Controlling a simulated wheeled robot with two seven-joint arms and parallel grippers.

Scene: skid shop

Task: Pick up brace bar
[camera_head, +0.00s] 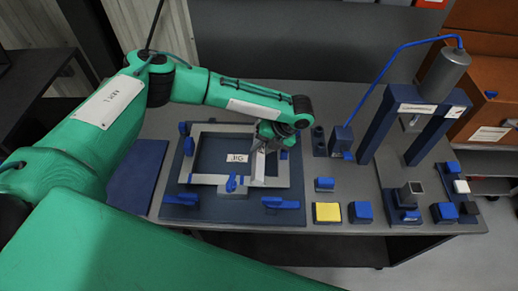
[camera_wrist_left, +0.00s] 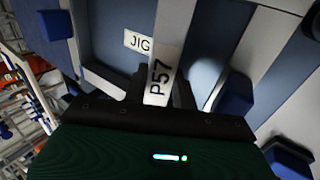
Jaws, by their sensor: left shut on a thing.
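The brace bar (camera_head: 258,164) is a light grey bar in the right part of the jig's frame in the head view. In the left wrist view the bar (camera_wrist_left: 172,45) carries a white P57 label and runs up from between the fingers. My left gripper (camera_head: 271,143) reaches over the jig from the left and is shut on the bar; its dark fingers (camera_wrist_left: 160,92) sit either side of the label. Whether the bar touches the jig is unclear. The jig (camera_head: 200,212) is a dark blue plate with a light grey rectangular frame and a JIG label. My right gripper is out of view.
Blue clamps (camera_head: 280,203) stand around the jig. To the right are a yellow-topped block (camera_head: 327,212), several small blue blocks and a dark blue press frame (camera_head: 378,128) with a grey cylinder. A flat blue mat (camera_head: 133,182) lies left of the jig.

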